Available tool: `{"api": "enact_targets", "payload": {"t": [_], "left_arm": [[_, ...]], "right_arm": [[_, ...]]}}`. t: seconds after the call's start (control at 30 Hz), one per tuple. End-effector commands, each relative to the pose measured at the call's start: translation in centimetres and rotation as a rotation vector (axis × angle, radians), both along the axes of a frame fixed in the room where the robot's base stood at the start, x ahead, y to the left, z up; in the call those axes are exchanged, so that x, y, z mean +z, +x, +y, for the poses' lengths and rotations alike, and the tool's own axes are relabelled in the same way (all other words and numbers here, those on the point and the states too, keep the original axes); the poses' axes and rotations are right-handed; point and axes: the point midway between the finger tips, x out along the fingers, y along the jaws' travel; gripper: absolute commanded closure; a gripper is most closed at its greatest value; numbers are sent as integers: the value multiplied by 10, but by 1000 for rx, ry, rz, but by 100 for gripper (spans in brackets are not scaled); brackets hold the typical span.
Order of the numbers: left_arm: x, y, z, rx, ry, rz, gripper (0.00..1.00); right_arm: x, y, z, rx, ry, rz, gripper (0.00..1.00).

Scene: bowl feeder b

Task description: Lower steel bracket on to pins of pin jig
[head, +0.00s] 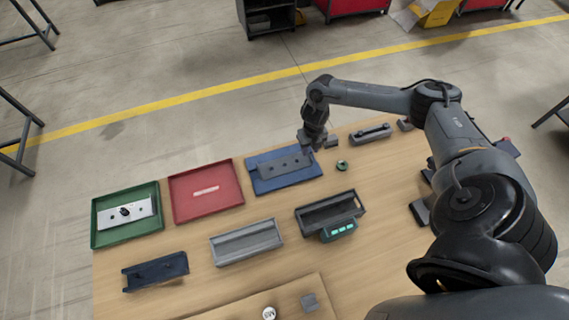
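The blue plate looks like the pin jig, but I can see no pins clearly. Whether the bracket rests flat on it or sits slightly above it, I cannot tell. My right gripper (311,146) points down at the right end of the bracket. Its fingers are small and dark, so I cannot tell whether they grip the bracket. My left gripper is not in view.
A green tray (98,238) holds a silver plate (142,208). A red tray (222,205) holds a light strip. A dark blue holder (157,272), a grey channel (245,243) and a dark bin (330,211) stand in front. A green ring (342,165) lies right of the blue plate.

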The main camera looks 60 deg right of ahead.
Motion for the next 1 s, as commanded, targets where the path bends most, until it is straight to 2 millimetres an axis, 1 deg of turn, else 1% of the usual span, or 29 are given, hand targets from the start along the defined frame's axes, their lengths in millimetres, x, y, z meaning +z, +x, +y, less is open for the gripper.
{"api": "enact_targets", "payload": {"t": [0.1, 0.2, 0.47, 0.6, 0.7, 1.0], "left_arm": [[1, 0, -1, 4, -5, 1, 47], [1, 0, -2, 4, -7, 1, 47], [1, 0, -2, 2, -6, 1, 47], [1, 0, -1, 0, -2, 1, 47], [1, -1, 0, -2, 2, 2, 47], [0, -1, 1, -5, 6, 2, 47]], "right_arm": [[-13, 0, 1, 0, 1, 1, 66], [-19, 0, 0, 0, -2, 1, 66], [-20, 0, 0, 2, -1, 0, 66], [-20, 0, 0, 1, -1, 0, 87], [-20, 0, 0, 1, -1, 0, 100], [-20, 0, 0, 1, -1, 0, 100]]}}
